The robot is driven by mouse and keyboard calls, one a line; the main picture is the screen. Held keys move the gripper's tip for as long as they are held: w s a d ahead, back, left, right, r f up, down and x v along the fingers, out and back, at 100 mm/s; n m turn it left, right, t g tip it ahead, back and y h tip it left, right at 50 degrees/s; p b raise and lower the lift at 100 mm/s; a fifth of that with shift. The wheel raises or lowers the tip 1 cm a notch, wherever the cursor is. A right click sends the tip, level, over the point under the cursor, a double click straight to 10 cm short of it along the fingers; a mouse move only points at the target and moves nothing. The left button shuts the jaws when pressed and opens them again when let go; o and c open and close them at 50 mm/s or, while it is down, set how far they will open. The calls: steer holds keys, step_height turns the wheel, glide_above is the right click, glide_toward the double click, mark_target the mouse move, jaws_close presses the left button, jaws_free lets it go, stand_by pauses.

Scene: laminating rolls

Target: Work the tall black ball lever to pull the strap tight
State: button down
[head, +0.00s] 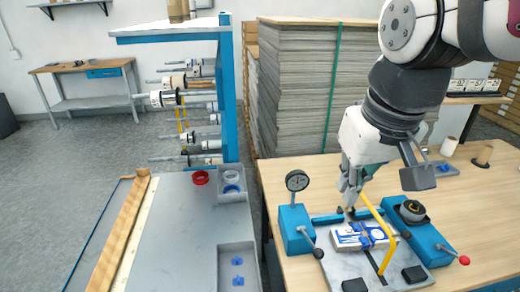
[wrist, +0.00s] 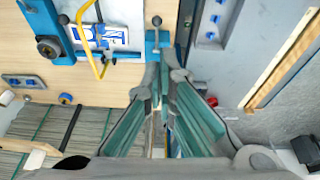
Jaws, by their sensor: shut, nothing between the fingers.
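A short rod with a black ball (head: 318,253) leans out from the left blue block (head: 294,232) of a strapping fixture. A small black ball (wrist: 156,20) on a blue part shows in the wrist view; I cannot tell if it is the same one. My gripper (head: 348,209) is shut and empty, pointing down over the fixture's back edge, apart from the black ball. Its fingers (wrist: 160,78) also show in the wrist view. A white and blue block (head: 358,237) lies on the fixture plate. I cannot clearly make out the strap on it.
A yellow bent handle (head: 388,248) rises beside the block. A dial gauge (head: 297,181) stands above the left blue block. The right blue block (head: 428,243) carries a black knob and a red-ball lever (head: 464,260). A tall strapped stack (head: 300,85) stands behind.

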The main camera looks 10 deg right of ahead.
steer(key=w+f+n+g+h+b, duration=0.1)
steer(key=w+f+g+b, duration=0.3)
steer(key=w+f, duration=0.8)
steer(key=w+g, duration=0.1)
steer(key=w, duration=0.3)
steer(key=shift+w+a+f+b, duration=0.3)
steer(key=shift+a+f+b, duration=0.05)
steer(key=shift+b, duration=0.05)
glide_above(312, 245)
step_height(312, 245, down, 11)
steer(key=shift+f+p, duration=0.4)
steer(key=shift+f, duration=0.1)
steer(key=shift+f, duration=0.1)
